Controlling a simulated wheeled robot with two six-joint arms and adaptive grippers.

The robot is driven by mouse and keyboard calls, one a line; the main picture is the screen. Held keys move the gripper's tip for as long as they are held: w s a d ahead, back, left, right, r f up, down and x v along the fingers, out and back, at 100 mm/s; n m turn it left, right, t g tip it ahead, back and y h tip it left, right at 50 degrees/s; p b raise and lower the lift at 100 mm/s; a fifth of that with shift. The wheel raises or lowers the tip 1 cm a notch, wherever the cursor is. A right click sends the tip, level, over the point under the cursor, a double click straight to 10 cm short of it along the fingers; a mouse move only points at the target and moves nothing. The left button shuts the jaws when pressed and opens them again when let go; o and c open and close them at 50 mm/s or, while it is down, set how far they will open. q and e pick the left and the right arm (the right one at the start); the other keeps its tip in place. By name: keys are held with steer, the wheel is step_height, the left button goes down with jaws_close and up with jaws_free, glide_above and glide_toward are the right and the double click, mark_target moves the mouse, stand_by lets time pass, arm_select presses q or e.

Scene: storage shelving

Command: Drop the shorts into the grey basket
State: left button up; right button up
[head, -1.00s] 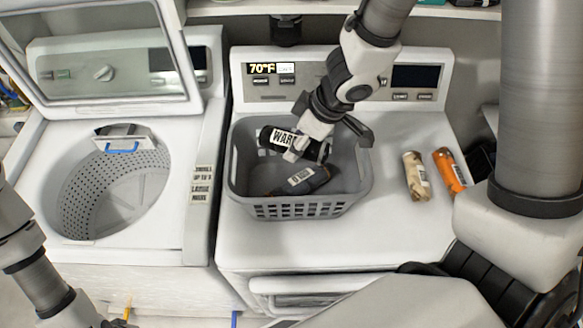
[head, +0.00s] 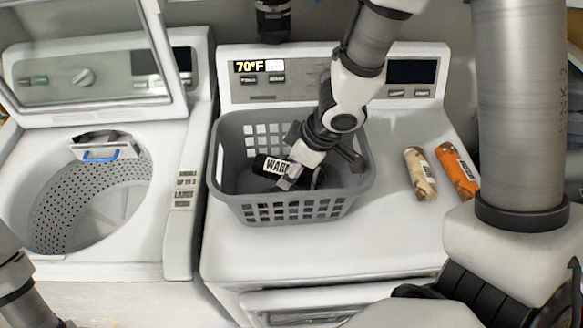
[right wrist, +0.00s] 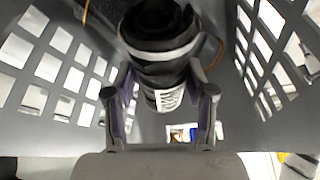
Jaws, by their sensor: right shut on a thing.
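The grey basket (head: 290,211), with slotted walls, stands on top of the right-hand machine; its wall also shows in the right wrist view (right wrist: 45,130). My right gripper (head: 290,178) is down inside the basket, below the rim. It is shut on a black rolled garment (head: 269,166) with a white label starting "WAR". In the right wrist view the garment (right wrist: 160,62) sits between my two fingers. I cannot tell whether it touches the basket floor. The garment's type cannot be read. My left gripper is out of view; only its arm shows at the lower left.
A tan patterned roll (head: 420,174) and an orange roll (head: 457,171) lie on the machine top (head: 400,225), right of the basket. At left stands an open top-loading washer (head: 100,200) with its lid (head: 85,60) raised. The machine top before the basket is clear.

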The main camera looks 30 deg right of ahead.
steer(key=shift+w+f+b, duration=0.1)
steer(key=shift+f+b, duration=0.2)
steer(key=shift+f, duration=0.25)
steer(key=o, duration=1.3)
steer(key=shift+c, duration=0.2)
steer(key=p+v, duration=0.8)
steer(key=v, duration=0.5)
steer(key=shift+a+r+p, duration=0.15)
steer(key=shift+r+p, duration=0.1)
steer(key=shift+p, duration=0.05)
steer(key=shift+w, duration=0.2)
steer(key=shift+s, duration=0.1)
